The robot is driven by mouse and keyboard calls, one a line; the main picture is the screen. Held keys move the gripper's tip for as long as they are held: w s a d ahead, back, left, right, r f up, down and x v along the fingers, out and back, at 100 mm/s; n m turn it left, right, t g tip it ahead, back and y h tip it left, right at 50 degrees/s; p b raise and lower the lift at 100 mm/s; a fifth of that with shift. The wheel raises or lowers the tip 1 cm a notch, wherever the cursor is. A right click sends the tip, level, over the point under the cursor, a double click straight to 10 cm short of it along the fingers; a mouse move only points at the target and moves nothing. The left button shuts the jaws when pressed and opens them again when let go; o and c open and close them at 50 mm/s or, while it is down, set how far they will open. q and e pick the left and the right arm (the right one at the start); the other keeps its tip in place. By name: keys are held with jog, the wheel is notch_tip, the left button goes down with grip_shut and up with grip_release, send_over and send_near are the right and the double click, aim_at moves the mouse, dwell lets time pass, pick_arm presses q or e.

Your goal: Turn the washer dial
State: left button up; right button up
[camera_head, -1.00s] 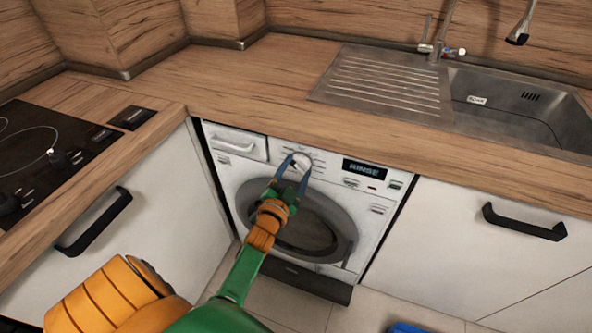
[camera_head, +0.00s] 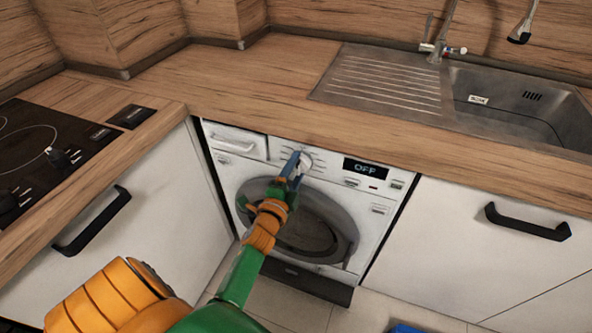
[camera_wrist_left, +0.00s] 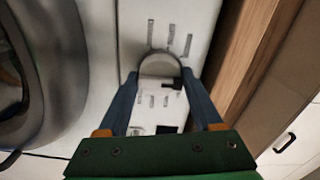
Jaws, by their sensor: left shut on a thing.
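The washer (camera_head: 335,192) is white and built in under the worktop, its round grey door closed. Its dial (camera_head: 306,161) is on the control panel, left of a black display (camera_head: 365,168) that reads OFF. My left gripper (camera_head: 298,160) is at the dial, its blue fingers seen nearly edge-on and partly covering it. In the left wrist view the fingers are on either side of the round dial (camera_wrist_left: 160,64), shut on it. My right gripper is not in view.
The wooden worktop (camera_head: 240,85) overhangs the panel closely. A sink (camera_head: 510,105) is at the right and a black hob (camera_head: 45,150) at the left. White cabinets with black handles (camera_head: 95,220) flank the washer. A blue object (camera_head: 408,328) shows at the bottom edge.

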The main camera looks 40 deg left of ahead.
pick_arm(q)
jog(key=shift+r, duration=0.1)
dwell(0.5)
jog(key=o, duration=1.4)
jog(key=shift+a, duration=0.1)
jog(key=v, duration=0.7)
